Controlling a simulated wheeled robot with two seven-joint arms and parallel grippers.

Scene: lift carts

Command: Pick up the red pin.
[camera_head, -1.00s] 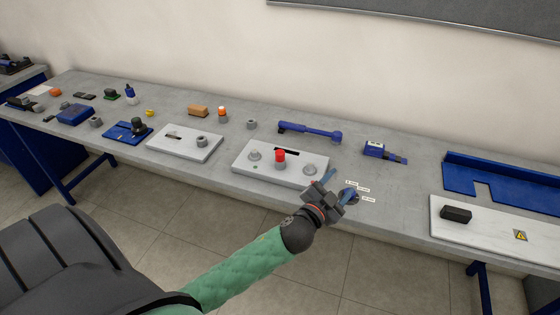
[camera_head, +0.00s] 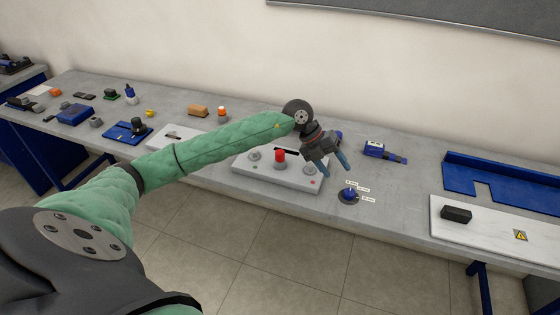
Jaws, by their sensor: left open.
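The red pin (camera_head: 280,155) stands upright on a light grey plate (camera_head: 262,173) near the middle of the bench, between two grey round pieces. My left gripper (camera_head: 336,172) is open, with its blue-tipped fingers pointing down, to the right of the pin and over the plate's right end. It is apart from the pin, and nothing shows between the fingers. My right gripper is out of view.
A round dial with a blue knob (camera_head: 349,194) and small labels sits just below my left gripper. A blue tool (camera_head: 375,149) and a blue bracket (camera_head: 500,184) lie to the right. A second plate (camera_head: 165,137) is partly behind my arm.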

